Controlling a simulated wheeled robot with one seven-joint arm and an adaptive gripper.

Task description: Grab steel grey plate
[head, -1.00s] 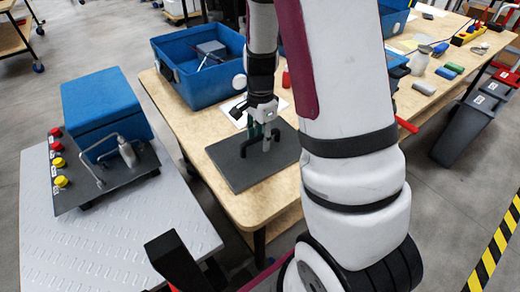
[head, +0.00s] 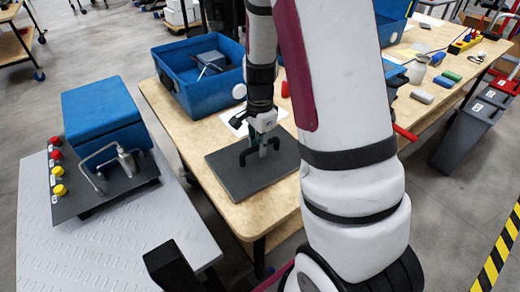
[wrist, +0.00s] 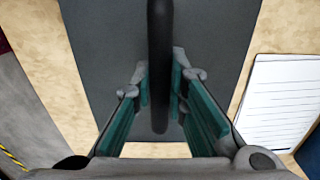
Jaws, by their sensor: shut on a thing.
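The steel grey plate (head: 250,181) lies on the wooden table, near its front left corner. A dark bar handle stands up from the plate; in the wrist view the handle (wrist: 160,60) runs between the green-padded fingers. My gripper (head: 262,148) is above the plate and shut on this handle. The wrist view shows my gripper (wrist: 160,98) with a finger on each side of the handle. The plate fills the middle of the wrist view (wrist: 105,50) and its underside is hidden.
A blue bin (head: 203,100) with a grey box inside stands behind the plate. A paper sheet (wrist: 283,100) lies beside the plate. A metal-topped bench (head: 110,240) with a blue-lidded device (head: 105,115) is at left. Bottles and coloured blocks (head: 445,80) are at right.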

